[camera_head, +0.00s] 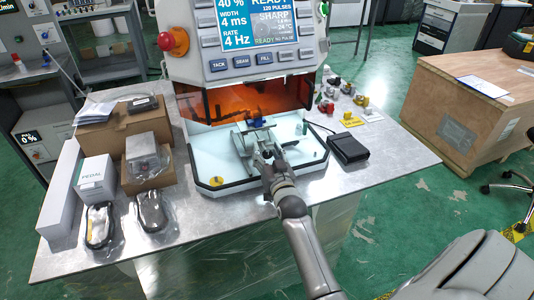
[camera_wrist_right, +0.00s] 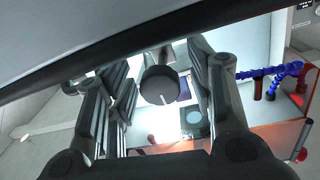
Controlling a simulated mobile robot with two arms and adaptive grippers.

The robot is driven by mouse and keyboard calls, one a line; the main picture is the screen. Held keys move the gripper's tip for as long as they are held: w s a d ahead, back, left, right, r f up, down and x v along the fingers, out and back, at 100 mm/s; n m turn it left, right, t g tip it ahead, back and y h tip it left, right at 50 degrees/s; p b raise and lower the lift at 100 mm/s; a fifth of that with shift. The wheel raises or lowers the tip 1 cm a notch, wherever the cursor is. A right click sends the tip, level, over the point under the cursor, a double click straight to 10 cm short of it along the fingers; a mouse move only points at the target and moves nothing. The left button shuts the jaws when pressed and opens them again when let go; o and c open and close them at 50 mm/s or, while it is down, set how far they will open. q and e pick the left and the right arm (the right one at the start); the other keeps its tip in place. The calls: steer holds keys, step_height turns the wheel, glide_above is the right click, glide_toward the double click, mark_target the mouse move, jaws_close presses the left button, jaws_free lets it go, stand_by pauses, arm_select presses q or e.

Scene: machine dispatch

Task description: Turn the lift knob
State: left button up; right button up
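A round dark knob (camera_wrist_right: 158,86) with a pale pointer line shows in the right wrist view, between the two fingers of my right gripper (camera_wrist_right: 163,72). The fingers stand apart on either side of it, with visible gaps, so the gripper is open around the knob and not closed on it. In the head view my right gripper (camera_head: 262,146) reaches into the open front of the machine (camera_head: 245,40), over its white work tray (camera_head: 225,176). The knob cannot be made out there; the gripper probably covers it. My left gripper is not in view.
Blue jointed hose (camera_wrist_right: 275,70) is right of the fingers in the wrist view. A black pedal (camera_head: 348,147) lies right of the tray. Boxes (camera_head: 96,178) and bagged parts (camera_head: 150,210) fill the table's left side. The table's front right is clear.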

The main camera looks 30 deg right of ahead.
steer(key=shift+s, duration=0.15)
steer(key=v, duration=1.1)
steer(key=shift+s+a, duration=0.2)
steer(key=shift+s, duration=0.15)
